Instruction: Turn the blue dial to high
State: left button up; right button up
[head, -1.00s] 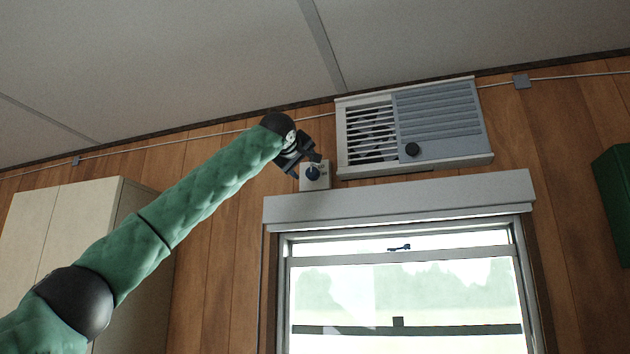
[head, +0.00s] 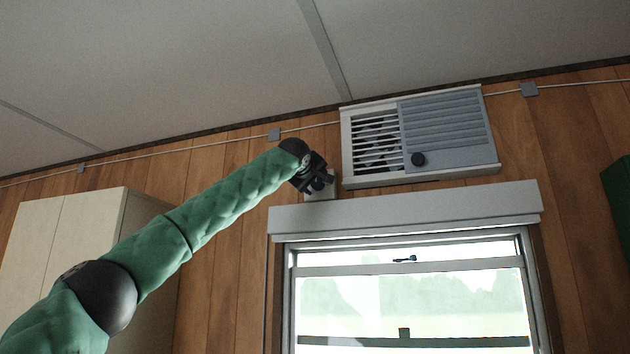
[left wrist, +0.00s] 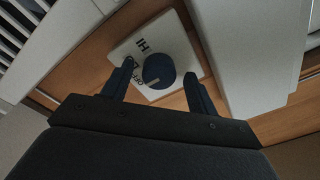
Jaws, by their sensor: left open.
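The blue dial (left wrist: 158,68) is a round dark blue knob on a white plate (left wrist: 190,48) marked "HI" and, less clearly, "OFF". A pale line on the dial points toward the "OFF" lettering. In the head view the plate (head: 321,190) is on the wood wall left of the vent unit, and the dial is mostly hidden by my gripper. My left gripper (head: 324,180) is at the plate. In the left wrist view its fingers (left wrist: 159,72) are open, one on each side of the dial. I cannot tell whether they touch it. My right gripper is out of view.
A white window header (head: 400,210) juts out just below. A cable (head: 220,145) runs along the wall above. A pale cabinet (head: 60,240) stands at left.

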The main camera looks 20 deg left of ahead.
pick_arm(q)
jog(key=shift+s+r, duration=0.1)
jog(key=shift+s, duration=0.05)
jog(key=shift+c, duration=0.5)
jog(key=c, duration=0.9)
